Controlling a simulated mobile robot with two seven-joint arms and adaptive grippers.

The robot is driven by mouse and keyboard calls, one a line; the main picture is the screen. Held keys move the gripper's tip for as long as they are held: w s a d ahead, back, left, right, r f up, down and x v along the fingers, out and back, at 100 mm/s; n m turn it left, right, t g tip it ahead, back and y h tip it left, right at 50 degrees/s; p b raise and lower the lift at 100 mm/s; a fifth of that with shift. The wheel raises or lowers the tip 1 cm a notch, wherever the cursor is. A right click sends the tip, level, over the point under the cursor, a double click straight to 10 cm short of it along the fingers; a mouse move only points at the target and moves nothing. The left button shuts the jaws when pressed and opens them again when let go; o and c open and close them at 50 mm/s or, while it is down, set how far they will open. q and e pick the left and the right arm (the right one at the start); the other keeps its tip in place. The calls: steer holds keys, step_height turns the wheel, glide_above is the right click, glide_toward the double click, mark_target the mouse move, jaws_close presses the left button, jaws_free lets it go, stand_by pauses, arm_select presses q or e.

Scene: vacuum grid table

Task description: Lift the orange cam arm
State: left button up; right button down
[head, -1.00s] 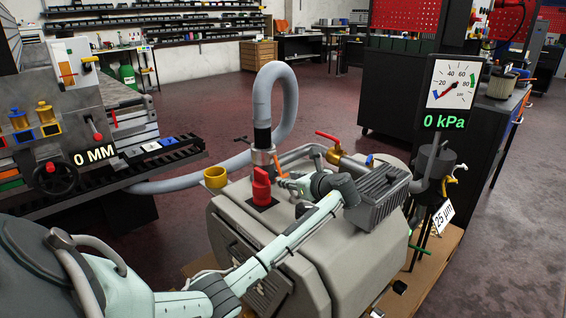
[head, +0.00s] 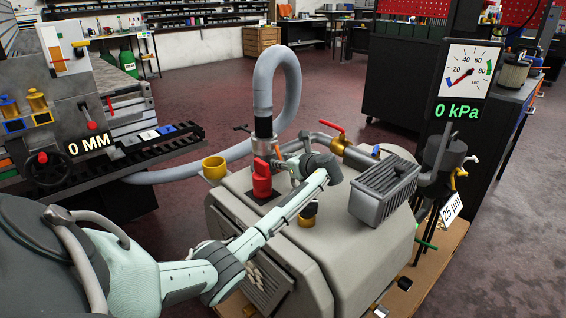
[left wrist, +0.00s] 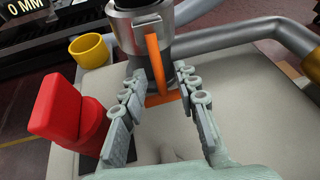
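The orange cam arm (left wrist: 156,65) hangs from the grey metal coupling (left wrist: 142,22) at the hose's lower end in the left wrist view. It has a long upright bar and a short foot at its lower end. My left gripper (left wrist: 160,78) is open, with one finger on each side of the cam arm's lower part. Bare gaps show between the fingers and the arm. In the head view my left gripper (head: 286,168) is small beside the coupling (head: 264,146), and the cam arm is mostly hidden there. My right gripper is not in view.
A red knob (left wrist: 68,110) stands close to the left finger. A yellow cup (left wrist: 90,50) is farther left. A grey pipe with a red-handled valve (head: 332,130) runs behind to the right. A finned grey block (head: 384,190) sits on the pump housing (head: 365,248).

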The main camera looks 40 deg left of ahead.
arm_select(q)
steer(key=shift+c, duration=0.6)
jaws_close()
steer(key=shift+w, duration=0.1)
